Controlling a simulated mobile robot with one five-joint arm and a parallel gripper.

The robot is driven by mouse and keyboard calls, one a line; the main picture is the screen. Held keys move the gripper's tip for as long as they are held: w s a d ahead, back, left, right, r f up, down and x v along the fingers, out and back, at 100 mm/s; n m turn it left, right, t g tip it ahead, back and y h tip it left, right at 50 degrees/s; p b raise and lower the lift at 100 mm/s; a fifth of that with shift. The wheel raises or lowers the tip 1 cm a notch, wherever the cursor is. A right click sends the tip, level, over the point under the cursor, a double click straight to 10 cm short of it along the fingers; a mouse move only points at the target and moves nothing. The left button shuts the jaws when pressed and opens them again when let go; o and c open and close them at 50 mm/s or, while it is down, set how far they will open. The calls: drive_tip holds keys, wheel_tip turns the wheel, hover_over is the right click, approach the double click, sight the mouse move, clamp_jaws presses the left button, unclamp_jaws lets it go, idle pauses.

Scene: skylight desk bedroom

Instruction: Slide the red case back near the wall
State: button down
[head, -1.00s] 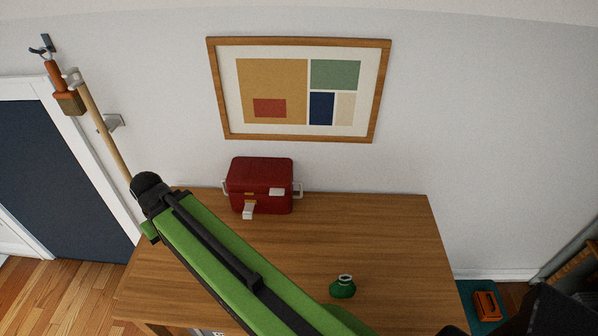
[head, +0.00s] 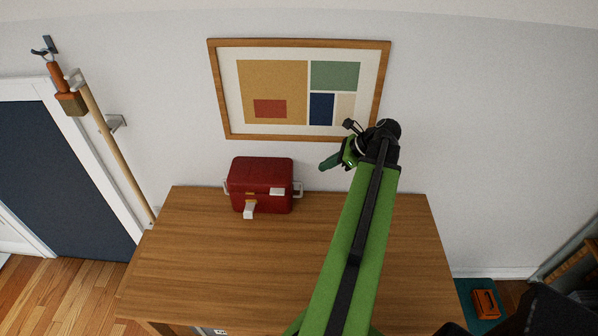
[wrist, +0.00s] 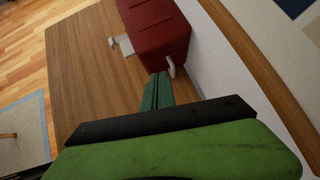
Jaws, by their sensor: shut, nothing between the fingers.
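The red case (head: 260,182) stands upright at the back of the wooden desk, close to the wall, with a pale latch on its front and a handle at each side. It also shows at the top of the wrist view (wrist: 158,28). My gripper (head: 327,163) is to the right of the case in the head view, its green fingers pointing left, apparently above desk height. In the wrist view the fingers (wrist: 158,80) are together and empty, and their tips appear close to the case's side handle. I cannot tell whether they touch it.
A framed picture (head: 300,132) hangs above the case. A wooden-handled pole (head: 115,155) hangs by the door at left. An orange object (head: 485,303) lies on a teal surface at right.

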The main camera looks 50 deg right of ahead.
drive_tip(key=s+d+m, duration=0.1)
drive_tip(key=s, duration=0.1)
drive_tip(key=b, duration=0.7)
approach(291, 173)
wheel_tip(291, 173, down, 5)
drive_tip(key=w, duration=0.3)
drive_tip(key=shift+w+a+f, duration=0.2)
drive_tip(key=shift+a, duration=0.45)
drive_tip(key=shift+w+a, duration=0.35)
drive_tip(key=shift+w, duration=0.4)
drive_tip(key=shift+s+d, duration=0.1)
